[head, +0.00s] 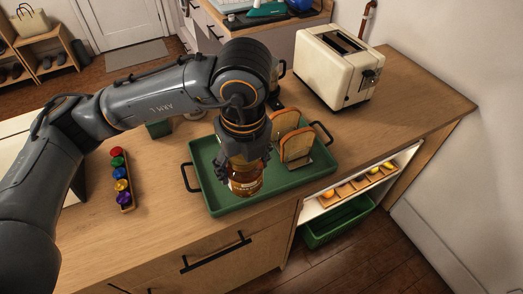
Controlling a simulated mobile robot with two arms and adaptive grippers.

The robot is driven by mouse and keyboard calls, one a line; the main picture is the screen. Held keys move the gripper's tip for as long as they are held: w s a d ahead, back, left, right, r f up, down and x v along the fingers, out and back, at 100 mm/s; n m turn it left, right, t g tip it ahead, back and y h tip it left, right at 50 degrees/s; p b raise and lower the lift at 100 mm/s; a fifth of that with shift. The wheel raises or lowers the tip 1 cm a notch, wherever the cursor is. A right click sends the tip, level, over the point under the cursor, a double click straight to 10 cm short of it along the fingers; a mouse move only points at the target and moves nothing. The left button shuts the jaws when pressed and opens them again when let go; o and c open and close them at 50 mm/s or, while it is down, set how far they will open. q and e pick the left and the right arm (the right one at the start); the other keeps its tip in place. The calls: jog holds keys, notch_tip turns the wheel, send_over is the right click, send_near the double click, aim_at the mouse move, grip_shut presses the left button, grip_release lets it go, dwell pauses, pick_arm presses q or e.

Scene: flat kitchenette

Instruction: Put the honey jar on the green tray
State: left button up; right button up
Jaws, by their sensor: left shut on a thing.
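The honey jar (246,187), amber with a pale label, is at the green tray (224,206), near the middle of its front half. My left gripper (243,170) comes down from above and is shut on the jar, hiding its upper part. The jar looks upright. I cannot tell whether its base touches the tray or is slightly above it. My right gripper is out of view.
A rack with bread slices (296,145) stands on the tray, right of the jar. A cream toaster (339,64) stands behind. A holder of coloured capsules (122,180) lies left of the tray. A green bin (337,222) is below the counter.

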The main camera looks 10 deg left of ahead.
pick_arm(q)
jog(key=shift+w+d+r+n, duration=0.1)
jog(key=shift+w+r+n, duration=0.05)
jog(key=shift+n, duration=0.25)
jog(key=shift+w, duration=0.2)
jog(key=w+a+f, duration=0.2)
jog(key=w+f, duration=0.1)
jog(key=w+a+f+p, duration=0.1)
jog(key=w+a+f, duration=0.1)
jog(key=w+f, duration=0.1)
jog(key=w+a+f, duration=0.3)
jog(key=w, duration=0.2)
jog(key=shift+p, duration=0.4)
jog(key=f+p, duration=0.2)
jog(key=f, duration=0.1)
jog(key=shift+w+a, duration=0.15)
jog(key=shift+w, duration=0.05)
jog(key=shift+f, duration=0.4)
jog(key=shift+f, duration=0.1)
